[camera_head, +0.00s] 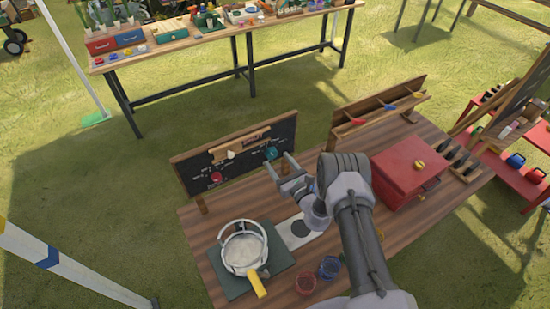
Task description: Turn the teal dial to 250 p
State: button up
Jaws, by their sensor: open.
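The teal dial (271,153) is on the right part of a dark upright board (239,156) at the back of the wooden table. Pale marks show around it, but they are too small to read, so its setting cannot be told. My gripper (279,161) is open, its two fingers pointing at the board just in front of and below the dial. The fingers look close to the dial, one to each side in the picture. I cannot tell whether they touch it. A red dial (216,178) is at the lower left of the same board.
A red box (402,171) and a wooden rack (375,108) are on the right. Two small cups, one blue (330,267), stand near the front.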

aim_at(273, 155)
jog(key=shift+x, duration=1.5)
jog(key=shift+c, duration=0.2)
jog(key=c, duration=1.3)
jog(key=shift+f, duration=0.1)
